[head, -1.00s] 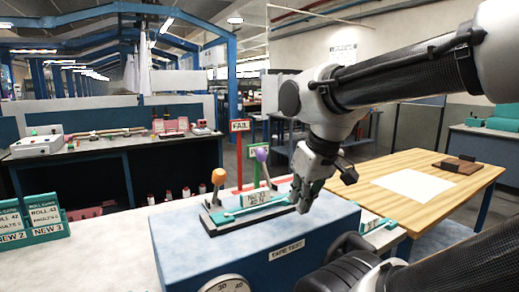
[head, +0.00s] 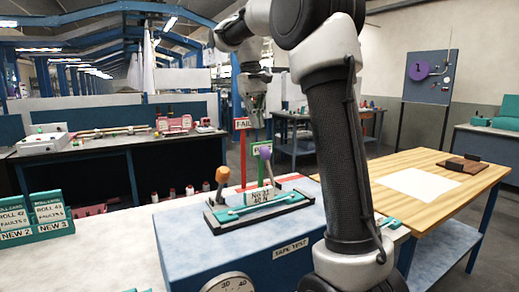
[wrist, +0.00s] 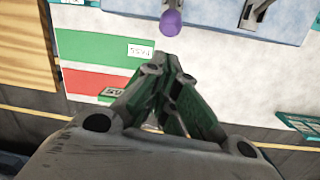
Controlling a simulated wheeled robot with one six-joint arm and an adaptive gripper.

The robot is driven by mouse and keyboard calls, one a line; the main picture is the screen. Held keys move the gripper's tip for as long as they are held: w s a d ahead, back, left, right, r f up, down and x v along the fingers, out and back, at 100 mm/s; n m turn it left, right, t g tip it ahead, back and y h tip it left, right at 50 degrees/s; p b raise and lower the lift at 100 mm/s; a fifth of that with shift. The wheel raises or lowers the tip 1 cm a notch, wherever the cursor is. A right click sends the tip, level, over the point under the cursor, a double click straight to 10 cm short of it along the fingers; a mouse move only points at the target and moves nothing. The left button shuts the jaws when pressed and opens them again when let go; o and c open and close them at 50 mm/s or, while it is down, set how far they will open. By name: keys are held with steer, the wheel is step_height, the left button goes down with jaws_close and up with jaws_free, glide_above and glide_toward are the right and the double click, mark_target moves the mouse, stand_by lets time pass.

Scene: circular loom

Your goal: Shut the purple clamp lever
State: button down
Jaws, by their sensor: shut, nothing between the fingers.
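The purple clamp lever (head: 265,154) stands up on the right part of the clamp fixture (head: 256,208), on the blue tape test block (head: 312,228). Its purple knob also shows at the top of the wrist view (wrist: 171,22), just beyond my fingertips and apart from them. An orange-knobbed lever (head: 221,175) stands upright at the fixture's left end. A teal strip (head: 262,205) lies across the fixture. My gripper (head: 253,122) is raised above and behind the levers, pointing down. In the wrist view my gripper (wrist: 165,62) is shut and empty.
Teal roll cards (head: 47,213) stand at the left. A wooden table (head: 440,185) is at the right.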

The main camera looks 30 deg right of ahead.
mark_target(268, 165)
steer(key=shift+g, duration=0.5)
steer(key=w, duration=0.4)
steer(key=shift+d+f, duration=0.25)
steer(key=shift+f, duration=0.15)
steer(key=s+f, duration=0.5)
steer(key=f, duration=0.3)
steer(key=shift+s, duration=0.15)
steer(key=shift+r, duration=0.1)
